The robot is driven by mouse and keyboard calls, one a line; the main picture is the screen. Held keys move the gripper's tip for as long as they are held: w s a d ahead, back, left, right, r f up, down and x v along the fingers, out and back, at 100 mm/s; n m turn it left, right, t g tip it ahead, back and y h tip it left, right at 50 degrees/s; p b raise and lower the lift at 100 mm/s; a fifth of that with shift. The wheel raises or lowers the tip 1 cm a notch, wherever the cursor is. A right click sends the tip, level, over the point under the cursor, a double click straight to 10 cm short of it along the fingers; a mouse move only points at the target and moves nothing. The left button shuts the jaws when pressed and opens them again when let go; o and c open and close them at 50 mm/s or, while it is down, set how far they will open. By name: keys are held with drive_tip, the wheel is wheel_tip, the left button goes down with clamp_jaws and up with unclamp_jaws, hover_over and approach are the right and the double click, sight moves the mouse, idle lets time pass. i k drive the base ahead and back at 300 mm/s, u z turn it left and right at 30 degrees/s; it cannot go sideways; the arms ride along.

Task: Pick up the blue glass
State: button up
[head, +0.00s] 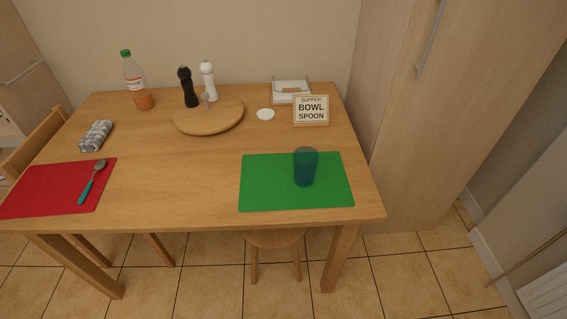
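The blue glass (305,168) stands upright on the green placemat (266,184), right of the mat's middle, near the front right of the wooden table. It is see-through, and no object shows in it. Nothing touches it or blocks it from the front. My gripper is not in the head view.
The table (176,178) also holds a red placemat (40,190) with a spoon (90,184), a bottle (136,82), a round board (207,118), two shakers, a white disc (265,114), a folded cloth (96,136) and a sign (311,110). A tall cabinet (455,110) stands close right.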

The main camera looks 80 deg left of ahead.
sight(306, 158)
drive_tip(key=u, duration=0.85)
drive_tip(key=i, duration=0.8)
drive_tip(key=u, duration=0.9)
